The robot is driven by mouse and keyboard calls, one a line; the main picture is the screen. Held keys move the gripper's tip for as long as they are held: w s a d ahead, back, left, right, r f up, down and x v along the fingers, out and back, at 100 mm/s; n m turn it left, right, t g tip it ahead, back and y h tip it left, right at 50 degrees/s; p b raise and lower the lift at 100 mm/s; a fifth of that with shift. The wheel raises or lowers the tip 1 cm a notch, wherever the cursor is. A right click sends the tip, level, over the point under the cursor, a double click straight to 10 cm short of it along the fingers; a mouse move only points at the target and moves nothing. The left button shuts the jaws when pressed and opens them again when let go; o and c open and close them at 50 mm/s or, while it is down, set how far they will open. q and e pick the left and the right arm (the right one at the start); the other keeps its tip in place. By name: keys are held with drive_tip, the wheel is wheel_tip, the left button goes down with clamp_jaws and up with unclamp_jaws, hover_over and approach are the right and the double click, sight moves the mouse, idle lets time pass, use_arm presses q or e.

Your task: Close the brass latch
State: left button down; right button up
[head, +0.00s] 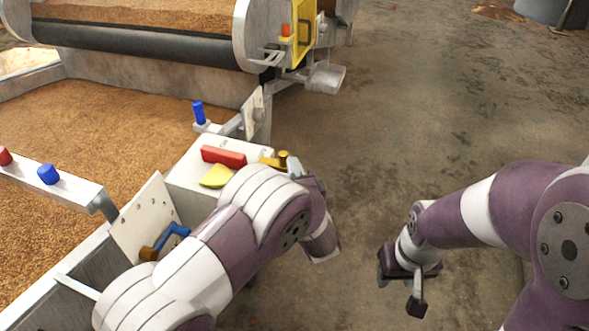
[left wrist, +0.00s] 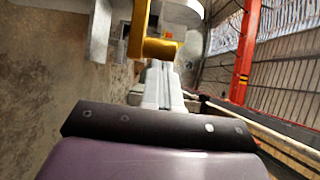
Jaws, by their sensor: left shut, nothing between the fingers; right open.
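The brass latch (head: 275,161) sits on the pale top of the near machine's corner in the head view, with a short knob on it. In the left wrist view, the brass latch (left wrist: 152,48) is just beyond my fingertips. My left gripper (head: 295,166) is beside the latch on its right, partly hidden by my own wrist. In the left wrist view, the left gripper (left wrist: 163,72) is shut and empty, close to the brass piece; I cannot tell whether it touches. My right gripper (head: 405,282) is open and empty over the bare floor, away from the latch.
A red bar (head: 223,156) and a yellow piece (head: 216,176) lie beside the latch. A blue handle (head: 173,238) and blue peg (head: 198,113) are nearby. A grain bed (head: 95,150) fills the left. A yellow panel (head: 297,45) stands behind. Floor at right is clear.

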sight(262, 160)
use_arm(q)
drive_tip(key=shift+a, duration=0.1)
drive_tip(key=a+p, duration=0.1)
drive_tip(key=a, duration=0.1)
drive_tip(key=w+a+p, duration=0.1)
drive_tip(key=a, duration=0.2)
drive_tip(key=w+a+p, duration=0.1)
drive_tip(key=a, duration=0.1)
drive_tip(key=shift+w+a, duration=0.2)
drive_tip(key=shift+a+r, duration=0.1)
